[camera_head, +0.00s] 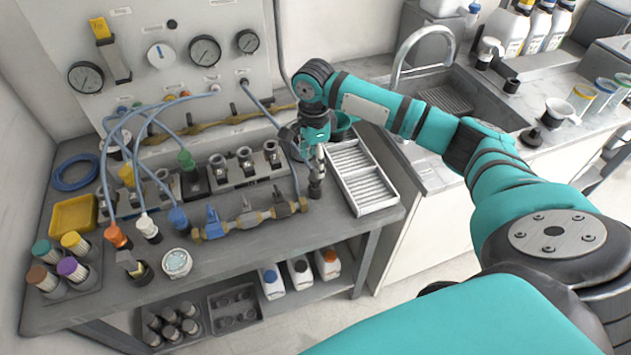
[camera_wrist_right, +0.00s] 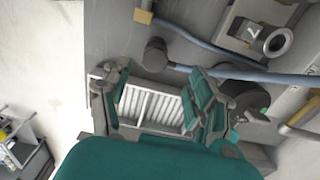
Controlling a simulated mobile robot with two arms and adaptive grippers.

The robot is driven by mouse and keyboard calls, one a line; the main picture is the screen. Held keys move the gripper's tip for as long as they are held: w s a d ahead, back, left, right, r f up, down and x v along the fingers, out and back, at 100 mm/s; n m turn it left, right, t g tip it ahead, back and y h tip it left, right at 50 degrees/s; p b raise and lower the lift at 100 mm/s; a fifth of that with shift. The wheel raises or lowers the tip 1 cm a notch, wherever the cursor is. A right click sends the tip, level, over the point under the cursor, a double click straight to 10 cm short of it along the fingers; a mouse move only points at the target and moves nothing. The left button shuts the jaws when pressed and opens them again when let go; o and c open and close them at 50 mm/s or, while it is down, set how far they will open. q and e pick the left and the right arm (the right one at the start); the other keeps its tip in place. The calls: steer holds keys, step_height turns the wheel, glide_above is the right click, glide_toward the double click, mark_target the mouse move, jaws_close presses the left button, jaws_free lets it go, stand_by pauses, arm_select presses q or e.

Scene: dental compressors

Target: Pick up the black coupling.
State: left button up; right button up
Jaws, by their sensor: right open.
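The black coupling (camera_head: 315,189) is a short dark cylinder on the grey bench, just right of the brass manifold's end. It also shows in the right wrist view (camera_wrist_right: 155,55), just beyond the fingertips and between their lines. My right gripper (camera_head: 317,160) points down above the coupling, and its fingers partly overlap in the head view. In the right wrist view my right gripper (camera_wrist_right: 158,76) has its teal-padded fingers spread wide with nothing between them. I cannot tell the exact height gap to the coupling. My left gripper is not in view.
A white slotted tray (camera_head: 375,209) stands close on the right. Blue hoses (camera_wrist_right: 225,73) run near the coupling. The gauge panel (camera_head: 135,52) rises behind; bare bench (camera_head: 320,220) lies in front.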

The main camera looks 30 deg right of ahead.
mark_target(315, 178)
steer(key=shift+f, duration=0.6)
steer(key=f, duration=0.3)
steer(key=f+p, duration=0.1)
steer(key=shift+s+f, duration=0.15)
steer(key=shift+s, duration=0.25)
steer(key=shift+f, duration=0.4)
steer(key=shift+c, duration=0.2)
jaws_close()
steer(key=shift+r, duration=0.1)
